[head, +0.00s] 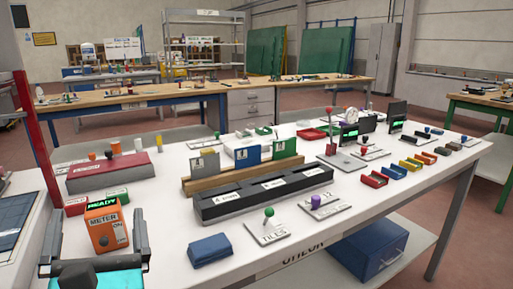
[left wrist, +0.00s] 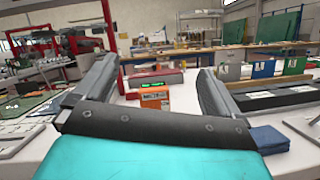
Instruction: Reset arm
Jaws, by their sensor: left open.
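My left gripper (head: 94,238) is at the lower left of the head view, with its teal body and two dark fingers. The fingers are spread wide apart and hold nothing. In the left wrist view both fingers of my left gripper (left wrist: 157,62) show, with an open gap between them. An orange meter (head: 105,227) with a green READY display stands on the white table beyond the gripper. It also shows in the gap in the left wrist view (left wrist: 154,98). My right gripper is not in view.
On the white table (head: 180,275) are a blue cloth-like block (head: 210,249), a black three-part tray (head: 265,192), a TILES plate with a green knob (head: 268,226) and a red box (head: 108,171). A red post (head: 38,140) rises at the left. The table's front strip is mostly clear.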

